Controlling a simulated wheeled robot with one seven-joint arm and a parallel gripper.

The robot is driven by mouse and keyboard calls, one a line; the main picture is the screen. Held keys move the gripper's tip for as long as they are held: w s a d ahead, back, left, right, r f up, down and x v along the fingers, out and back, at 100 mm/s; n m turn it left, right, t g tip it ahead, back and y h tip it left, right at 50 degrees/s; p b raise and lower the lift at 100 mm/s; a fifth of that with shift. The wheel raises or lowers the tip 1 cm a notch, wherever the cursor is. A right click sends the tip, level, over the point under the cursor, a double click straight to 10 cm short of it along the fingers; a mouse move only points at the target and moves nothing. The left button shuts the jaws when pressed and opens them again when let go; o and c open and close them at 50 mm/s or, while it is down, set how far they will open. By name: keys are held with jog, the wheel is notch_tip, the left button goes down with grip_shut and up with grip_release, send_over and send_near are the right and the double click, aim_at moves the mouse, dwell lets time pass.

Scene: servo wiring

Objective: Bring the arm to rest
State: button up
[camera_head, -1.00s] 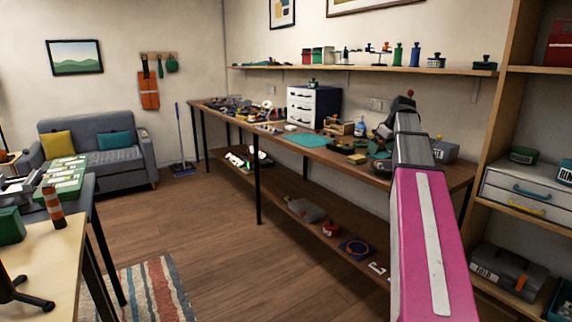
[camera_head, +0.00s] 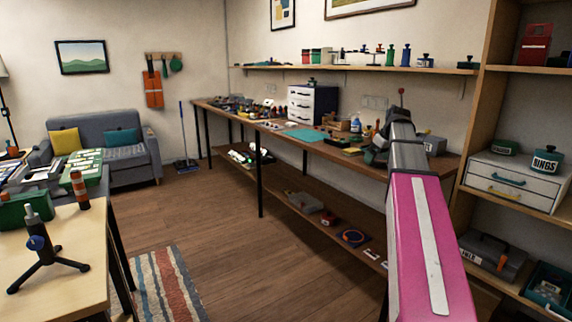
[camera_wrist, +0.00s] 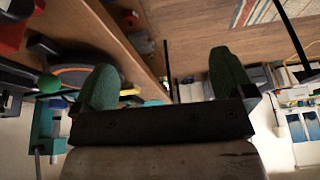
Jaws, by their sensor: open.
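My arm, pink and grey, reaches forward on the right of the head view, over the right end of the long workbench (camera_head: 308,140). My gripper shows in the wrist view (camera_wrist: 162,85), its two dark green fingers spread wide apart with nothing between them. In the head view my arm's own links hide most of the gripper. The bench also shows tilted in the wrist view, beside the left finger, with blurred tools near it.
A shelf unit with a drawer box (camera_head: 512,183) stands close on the right. A table with a small tripod (camera_head: 42,250) is at the left. A striped rug (camera_head: 168,285) lies on the floor. The floor between table and bench is clear.

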jog(key=s+a+f+m+g, duration=0.1)
jog(key=s+a+f, duration=0.4)
jog(key=f, duration=0.8)
jog(key=s+a+f+m+g+h, duration=0.1)
jog(key=s+a+f+m, duration=0.2)
jog(key=s+a+f, duration=0.3)
jog(key=s+a+f+m+g+h, duration=0.1)
jog(key=s+a+f, duration=0.4)
jog(key=s+f, duration=0.6)
notch_tip(320, 180, down, 9)
jog(key=shift+s+a+m, duration=0.2)
jog(key=shift+s+m, duration=0.2)
jog(key=shift+m, duration=0.2)
